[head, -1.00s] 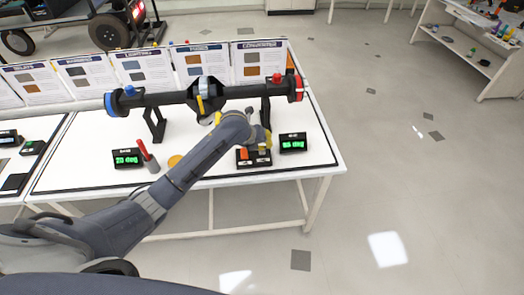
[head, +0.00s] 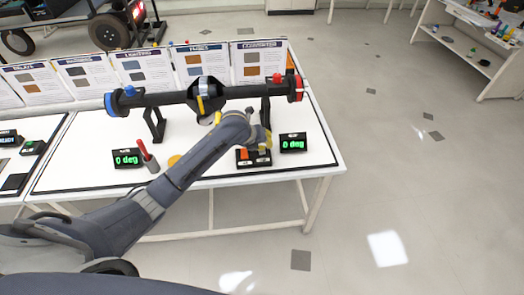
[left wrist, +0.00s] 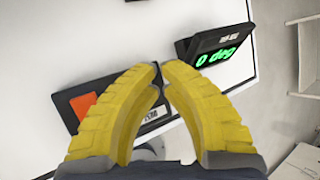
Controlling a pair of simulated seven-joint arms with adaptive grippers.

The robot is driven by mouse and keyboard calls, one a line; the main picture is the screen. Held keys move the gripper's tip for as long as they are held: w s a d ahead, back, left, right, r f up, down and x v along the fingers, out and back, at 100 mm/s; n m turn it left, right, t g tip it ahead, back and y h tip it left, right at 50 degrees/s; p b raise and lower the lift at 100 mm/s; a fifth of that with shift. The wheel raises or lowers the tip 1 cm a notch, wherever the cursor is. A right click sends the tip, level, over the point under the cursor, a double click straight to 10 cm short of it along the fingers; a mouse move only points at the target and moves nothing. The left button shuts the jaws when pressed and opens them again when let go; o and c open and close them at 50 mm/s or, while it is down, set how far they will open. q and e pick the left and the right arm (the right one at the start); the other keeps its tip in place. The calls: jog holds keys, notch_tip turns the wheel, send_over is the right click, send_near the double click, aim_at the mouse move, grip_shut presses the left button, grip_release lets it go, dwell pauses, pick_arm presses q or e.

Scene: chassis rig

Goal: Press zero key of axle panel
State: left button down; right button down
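The axle panel (head: 247,163) is a small black box near the table's front edge. It has an orange key (head: 244,154), which also shows in the left wrist view (left wrist: 83,105). The fingers of my left gripper (left wrist: 161,70) are yellow, with their tips together and nothing seen between them. They are over the right part of the panel and hide the keys there, so I cannot tell whether they touch one. The right display (head: 293,144) and the left display (head: 126,159) both read 0 deg in green. My right gripper is not in view.
A black axle (head: 160,98) with a blue left end and a red right end stands on supports behind the panel. A red-handled tool in a grey holder (head: 153,168) and an orange disc (head: 174,161) are to the left. Several info cards (head: 208,62) line the back.

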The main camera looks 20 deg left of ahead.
pick_arm(q)
jog(key=shift+r, duration=0.65)
jog(key=shift+r, duration=0.1)
jog(key=shift+r, duration=2.4)
